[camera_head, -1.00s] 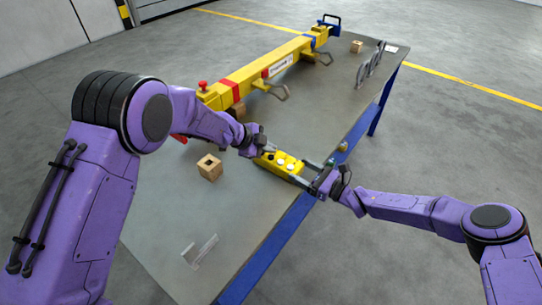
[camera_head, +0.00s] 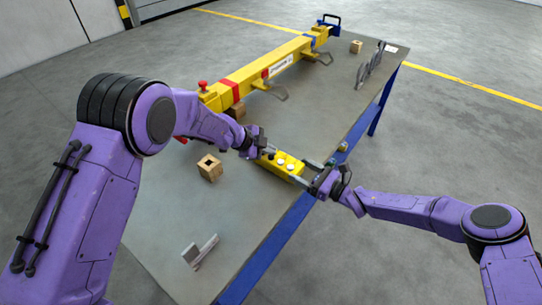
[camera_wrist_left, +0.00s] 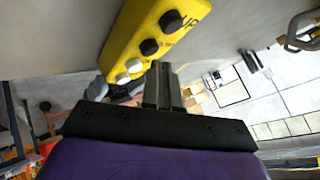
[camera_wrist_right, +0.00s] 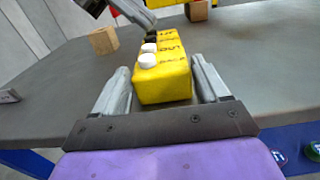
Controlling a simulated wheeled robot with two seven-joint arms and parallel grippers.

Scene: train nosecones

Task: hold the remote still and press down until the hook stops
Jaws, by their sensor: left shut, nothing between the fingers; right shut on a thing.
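The yellow remote (camera_head: 286,168) has white and dark round buttons and lies over the table near its right edge. My right gripper (camera_head: 314,169) is shut on its near end, with one finger on each side in the right wrist view (camera_wrist_right: 163,85). My left gripper (camera_head: 264,153) is shut and empty at the remote's far part. In the left wrist view its closed fingertips (camera_wrist_left: 160,72) are beside the button row, where dark buttons and "UP" lettering show. Contact with a button cannot be told. Grey hook-like loops (camera_head: 272,92) hang from the yellow beam (camera_head: 262,75).
The table (camera_head: 150,215) has a blue edge. A wooden block with a hole (camera_head: 209,168) and a grey angled bracket (camera_head: 200,252) stand at left and front. Another block (camera_head: 356,47) and grey hook-shaped parts (camera_head: 371,65) are at the far end. The front table area is mostly clear.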

